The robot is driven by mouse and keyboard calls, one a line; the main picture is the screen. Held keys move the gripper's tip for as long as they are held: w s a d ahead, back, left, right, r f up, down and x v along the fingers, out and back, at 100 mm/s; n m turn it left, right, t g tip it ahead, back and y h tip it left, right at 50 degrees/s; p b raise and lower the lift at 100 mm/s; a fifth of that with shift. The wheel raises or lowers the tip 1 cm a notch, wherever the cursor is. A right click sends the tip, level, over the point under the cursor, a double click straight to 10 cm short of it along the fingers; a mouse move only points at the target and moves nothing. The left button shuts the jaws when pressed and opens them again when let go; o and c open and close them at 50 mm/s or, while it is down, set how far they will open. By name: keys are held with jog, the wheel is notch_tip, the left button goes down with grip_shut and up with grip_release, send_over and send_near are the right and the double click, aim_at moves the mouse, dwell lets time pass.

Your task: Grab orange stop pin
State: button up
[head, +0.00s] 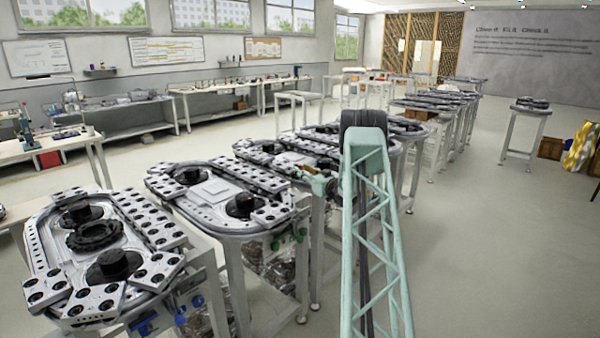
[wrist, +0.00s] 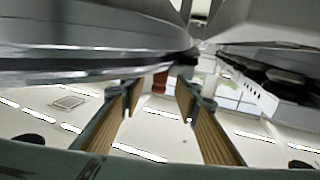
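In the wrist view a small brown-orange pin (wrist: 160,82) shows just past the fingertips, about midway between them, below the edge of a grey metal track plate (wrist: 80,55). It looks like the stop pin; its far end is hidden. My gripper (wrist: 160,96) is open, with its two tan-padded fingers apart and nothing between the pads. I cannot tell how far the pin is from the tips. In the head view my gripper (head: 322,184) is small and partly hidden by my arm, beside the ring-track tables. I cannot make out the pin there.
Several ring-track tables stand in a row, with a near one (head: 70,215) at left and another (head: 215,185) behind it. A second grey track part (wrist: 265,90) is close on the right in the wrist view. The floor (head: 490,240) at right is clear.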

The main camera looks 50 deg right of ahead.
jog(key=shift+c, duration=0.2)
dwell(0.3)
jog(key=c, duration=0.9)
jog(key=shift+r, duration=0.1)
jog(key=shift+r+p, duration=0.65)
jog(key=shift+r, duration=1.1)
jog(key=s+a, duration=0.3)
jog(key=s, duration=0.1)
jog(key=s+a+r+p, duration=0.1)
jog(key=s+a, duration=0.2)
jog(key=s, duration=0.2)
jog(key=s+a+p, duration=0.1)
jog(key=s+a, duration=0.2)
jog(key=s, duration=0.1)
jog(key=shift+s+r, duration=0.15)
jog(key=shift+r, duration=0.05)
